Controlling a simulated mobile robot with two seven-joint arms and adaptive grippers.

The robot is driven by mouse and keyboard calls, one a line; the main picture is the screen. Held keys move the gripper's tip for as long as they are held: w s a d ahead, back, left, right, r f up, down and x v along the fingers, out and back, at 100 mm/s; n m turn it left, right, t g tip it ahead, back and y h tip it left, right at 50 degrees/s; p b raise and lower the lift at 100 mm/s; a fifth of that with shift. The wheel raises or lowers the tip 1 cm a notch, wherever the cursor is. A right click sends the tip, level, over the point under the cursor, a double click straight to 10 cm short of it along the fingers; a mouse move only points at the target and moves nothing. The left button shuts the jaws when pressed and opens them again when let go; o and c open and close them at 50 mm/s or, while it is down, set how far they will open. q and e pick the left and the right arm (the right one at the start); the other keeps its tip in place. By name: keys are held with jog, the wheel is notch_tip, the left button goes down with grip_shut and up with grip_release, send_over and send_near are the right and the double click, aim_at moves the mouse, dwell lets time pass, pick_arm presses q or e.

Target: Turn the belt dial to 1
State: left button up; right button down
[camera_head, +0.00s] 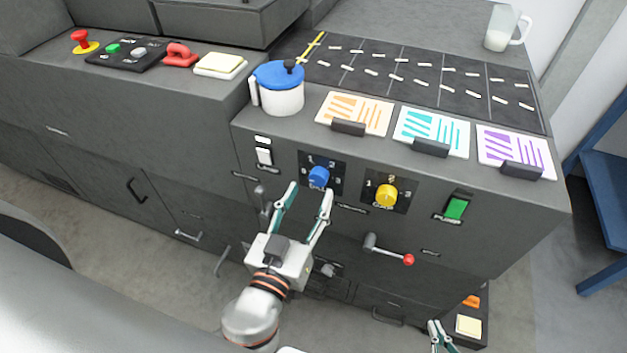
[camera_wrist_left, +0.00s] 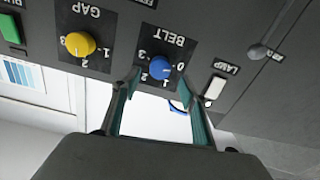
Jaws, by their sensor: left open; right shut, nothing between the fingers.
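The blue belt dial (camera_head: 319,176) sits on a dark plate in the cabinet's front face. The wrist view also shows the dial (camera_wrist_left: 160,67), upside down under the word BELT, with numbers 0 to 3 around it. I cannot tell surely which number it points to. My left gripper (camera_head: 310,189) is open, its two fingers on either side of the dial's lower area. In the wrist view the left gripper's fingertips (camera_wrist_left: 163,78) flank the dial with gaps; nothing is between them. My right gripper (camera_head: 438,326) shows only partly at the bottom edge, shut and empty.
The yellow gap dial (camera_head: 386,195) is right of the belt dial, and a white lamp switch (camera_head: 264,156) is to its left. A green pump switch (camera_head: 456,208) and a red-tipped lever (camera_head: 390,252) are further right. A blue-lidded pot (camera_head: 280,98) stands above.

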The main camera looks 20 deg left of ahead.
aim_at(317, 180)
pick_arm(q)
jog(key=w+p, duration=0.1)
jog(key=w, duration=0.2)
jog(key=shift+w+d+r, duration=0.1)
jog(key=shift+w, duration=0.5)
jog(key=c, duration=1.1)
